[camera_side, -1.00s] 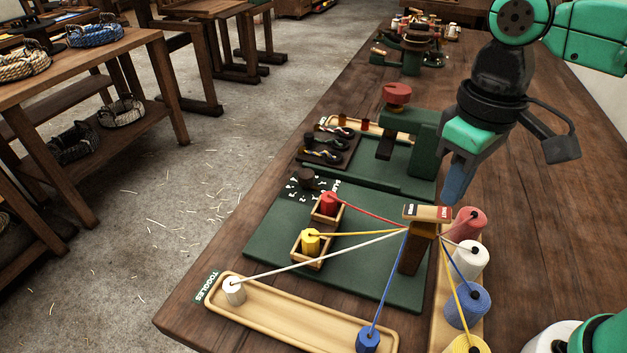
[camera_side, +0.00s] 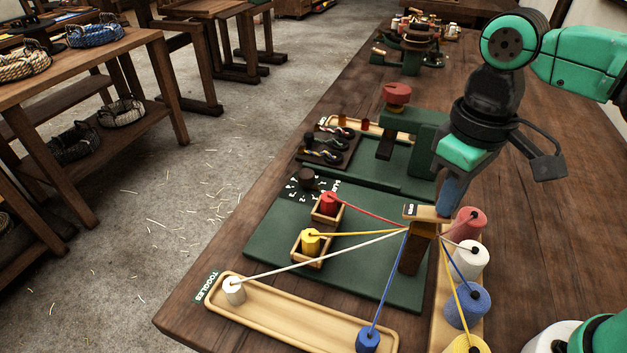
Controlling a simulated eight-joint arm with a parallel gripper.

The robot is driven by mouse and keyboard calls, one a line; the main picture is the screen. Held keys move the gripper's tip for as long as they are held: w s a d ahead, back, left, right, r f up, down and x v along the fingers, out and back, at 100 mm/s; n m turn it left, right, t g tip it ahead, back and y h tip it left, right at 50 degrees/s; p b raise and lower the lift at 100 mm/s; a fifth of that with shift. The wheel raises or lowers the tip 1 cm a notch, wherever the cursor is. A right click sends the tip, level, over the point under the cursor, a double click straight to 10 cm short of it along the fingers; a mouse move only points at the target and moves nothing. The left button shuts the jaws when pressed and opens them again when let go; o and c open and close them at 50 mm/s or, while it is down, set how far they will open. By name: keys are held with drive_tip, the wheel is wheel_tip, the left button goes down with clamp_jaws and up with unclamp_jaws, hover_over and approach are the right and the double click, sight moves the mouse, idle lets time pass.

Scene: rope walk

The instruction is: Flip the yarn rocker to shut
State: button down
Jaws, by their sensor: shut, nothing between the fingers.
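The yarn rocker (camera_side: 425,213) is a pale wooden bar on top of a brown post (camera_side: 411,256). It has a dark label at its left end. Its right end, with the red label, is hidden behind my fingers. My gripper (camera_side: 445,211) is shut and empty, pointing down, with its blue-grey fingertips at the rocker's right end. I cannot tell whether they touch it or are just above it. The rocker's tilt is too small to judge.
Red, yellow, white and blue yarns run from the post to toggles; the white toggle (camera_side: 234,291) stands in the long tray (camera_side: 290,312). Spools, such as the white spool (camera_side: 467,262), stand right of the post. A green press (camera_side: 420,130) stands behind. Bare table lies right.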

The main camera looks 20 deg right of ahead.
drive_tip(key=shift+f, duration=0.35)
wheel_tip(320, 180, up, 8)
idle(0.9)
drive_tip(key=w+d+f+m+t, duration=0.3)
drive_tip(key=w+d+f+t, duration=0.1)
drive_tip(key=d+f+t, duration=0.35)
drive_tip(key=s+a+r+n+g, duration=0.3)
drive_tip(key=s+a+r+g, duration=0.2)
drive_tip(key=a+r+g, duration=0.3)
drive_tip(key=shift+t, duration=0.25)
drive_tip(key=shift+d+f, duration=0.25)
drive_tip(key=shift+f, duration=0.7)
drive_tip(key=shift+d+f, duration=0.2)
drive_tip(key=shift+f, duration=0.75)
drive_tip(key=shift+d+f, duration=0.25)
drive_tip(key=shift+f, duration=0.7)
